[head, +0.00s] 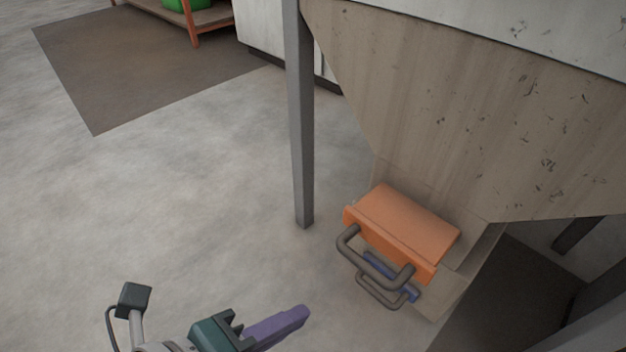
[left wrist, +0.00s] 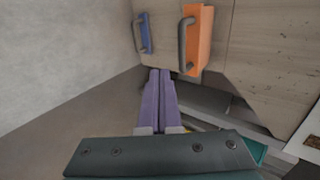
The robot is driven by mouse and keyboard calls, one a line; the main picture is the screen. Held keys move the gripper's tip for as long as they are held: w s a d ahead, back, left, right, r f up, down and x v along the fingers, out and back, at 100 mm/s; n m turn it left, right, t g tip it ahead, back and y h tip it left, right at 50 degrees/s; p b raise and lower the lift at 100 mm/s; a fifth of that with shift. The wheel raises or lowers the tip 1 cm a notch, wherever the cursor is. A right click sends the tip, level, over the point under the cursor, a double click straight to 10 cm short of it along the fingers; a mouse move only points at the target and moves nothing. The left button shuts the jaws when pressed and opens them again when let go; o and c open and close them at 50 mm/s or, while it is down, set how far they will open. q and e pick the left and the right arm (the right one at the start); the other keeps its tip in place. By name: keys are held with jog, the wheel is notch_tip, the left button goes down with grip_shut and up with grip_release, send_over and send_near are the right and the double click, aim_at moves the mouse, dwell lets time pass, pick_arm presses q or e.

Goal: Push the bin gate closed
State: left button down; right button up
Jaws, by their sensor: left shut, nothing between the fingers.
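A beige bin (head: 450,110) narrows to a spout at lower right in the head view. An orange gate part (head: 405,225) with a dark bent handle (head: 375,262) is on the spout's front. Just below it is a blue part (head: 392,277) with a smaller handle. The left wrist view shows the orange part (left wrist: 200,38) and the blue part (left wrist: 146,34) side by side. My left gripper (head: 304,312) has purple fingers, shut and empty, left of and apart from the handles. In the left wrist view its fingertips (left wrist: 160,73) point toward the space between them. My right gripper is not in view.
A grey post (head: 300,120) stands left of the spout. A dark mat (head: 140,60) and an orange-legged rack (head: 192,22) with a green container lie at upper left. Open concrete floor (head: 180,190) surrounds my left gripper. More grey legs stand at lower right.

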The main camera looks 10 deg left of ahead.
pick_arm(q)
jog(key=w+d+f+b, duration=0.3)
jog(key=w+d+b, duration=0.2)
jog(key=w+b, duration=0.1)
jog(key=shift+w+d+f, duration=0.25)
jog(key=shift+w+d, duration=0.15)
jog(key=shift+w, duration=0.5)
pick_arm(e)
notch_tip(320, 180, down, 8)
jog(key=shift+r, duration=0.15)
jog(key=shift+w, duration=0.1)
